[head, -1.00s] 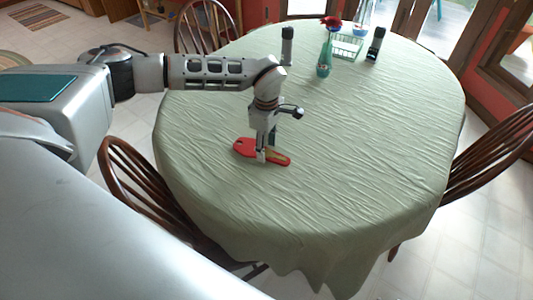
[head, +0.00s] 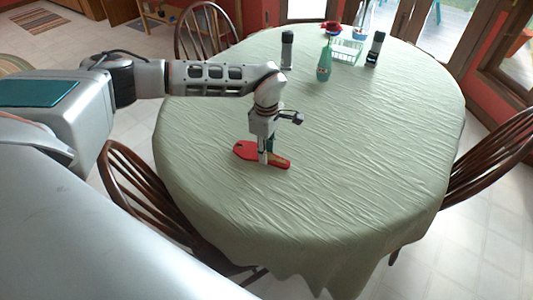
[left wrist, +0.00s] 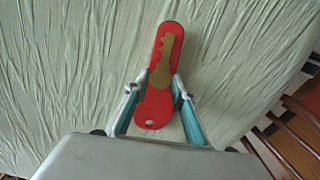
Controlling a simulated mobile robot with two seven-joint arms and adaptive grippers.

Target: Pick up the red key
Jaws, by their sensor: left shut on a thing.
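The red key (head: 246,150) lies on the green-clothed table (head: 340,170) near its left front side. It looks like a flat red piece with a rounded end, and a gold key shape shows on it in the left wrist view (left wrist: 166,50). My left gripper (head: 263,160) points straight down over it. In the left wrist view its two fingers (left wrist: 163,86) press on both sides of the red piece near its middle. The gripper is shut on it. Whether the key is lifted off the cloth is hard to tell. My right gripper is not in view.
At the far end of the table stand two dark cylinders (head: 287,50) (head: 375,48), a green bottle (head: 324,64), a wire basket (head: 346,50) and a red flower-like thing (head: 332,27). Wooden chairs (head: 495,150) surround the table. The middle of the table is clear.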

